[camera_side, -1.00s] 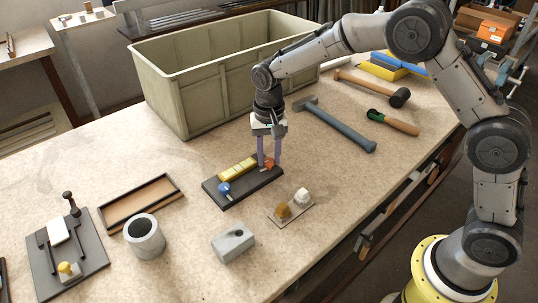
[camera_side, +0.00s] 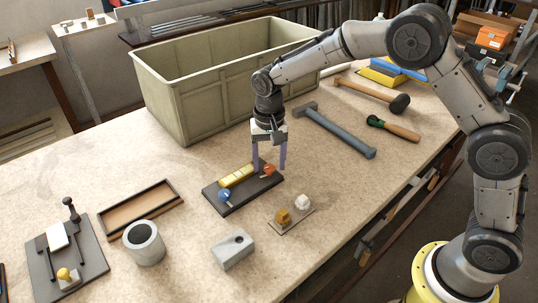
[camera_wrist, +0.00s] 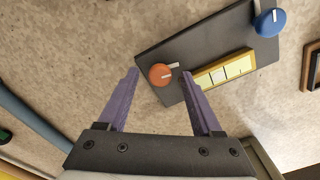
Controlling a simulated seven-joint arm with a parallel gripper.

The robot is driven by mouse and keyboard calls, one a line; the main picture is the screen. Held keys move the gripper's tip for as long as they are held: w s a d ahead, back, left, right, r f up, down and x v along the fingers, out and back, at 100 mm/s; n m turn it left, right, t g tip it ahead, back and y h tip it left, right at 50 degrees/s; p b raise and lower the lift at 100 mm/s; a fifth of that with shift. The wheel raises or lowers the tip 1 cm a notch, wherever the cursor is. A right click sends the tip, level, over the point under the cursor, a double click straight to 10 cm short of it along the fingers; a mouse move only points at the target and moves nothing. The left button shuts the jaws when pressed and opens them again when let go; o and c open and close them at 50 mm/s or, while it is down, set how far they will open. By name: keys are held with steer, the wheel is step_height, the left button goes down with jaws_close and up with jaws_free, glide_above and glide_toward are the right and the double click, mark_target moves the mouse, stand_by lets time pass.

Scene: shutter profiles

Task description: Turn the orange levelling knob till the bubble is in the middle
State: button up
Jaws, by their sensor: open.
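The orange knob (camera_wrist: 160,74) sits on a dark base plate (camera_wrist: 160,50), its white mark toward the right in the wrist view. In the side view the knob (camera_side: 269,169) is at the plate's right end. My gripper (camera_wrist: 160,76) is open, with one purple finger on each side of the knob and gaps visible. In the side view my gripper (camera_side: 269,166) points down over that end. A yellow level vial (camera_wrist: 225,70) with dark lines lies beside the knob. A pale patch shows between the lines, but I cannot clearly make out the bubble.
A blue knob (camera_wrist: 269,22) stands at the plate's other end. A small plate with brown and white knobs (camera_side: 283,216), a grey block (camera_side: 232,250) and a cylinder (camera_side: 145,243) are nearby. A large bin (camera_side: 205,85) stands behind; a hammer (camera_side: 335,130) lies right.

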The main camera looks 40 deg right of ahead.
step_height(320, 180, up, 14)
stand_by(0.5)
steer(key=shift+f, duration=0.1)
step_height(320, 180, up, 9)
steer(key=t, duration=0.2)
glide_above(269, 166)
steer(key=s+d, duration=0.4)
steer(key=s+d+r+t, duration=0.1)
steer(key=s+d+r, duration=0.2)
steer(key=s, duration=0.7)
steer(key=s+d+f+n+t, duration=0.1)
steer(key=s+f+n, duration=0.2)
steer(key=s+f, duration=0.2)
steer(key=s+d+f+n+t, duration=0.1)
steer(key=s+f, duration=0.4)
steer(key=s, duration=0.6)
steer(key=d+n, duration=0.1)
steer(key=n, duration=0.1)
steer(key=shift+s+n+t, duration=0.25)
steer(key=shift+n+t, duration=0.05)
steer(key=shift+n, duration=0.1)
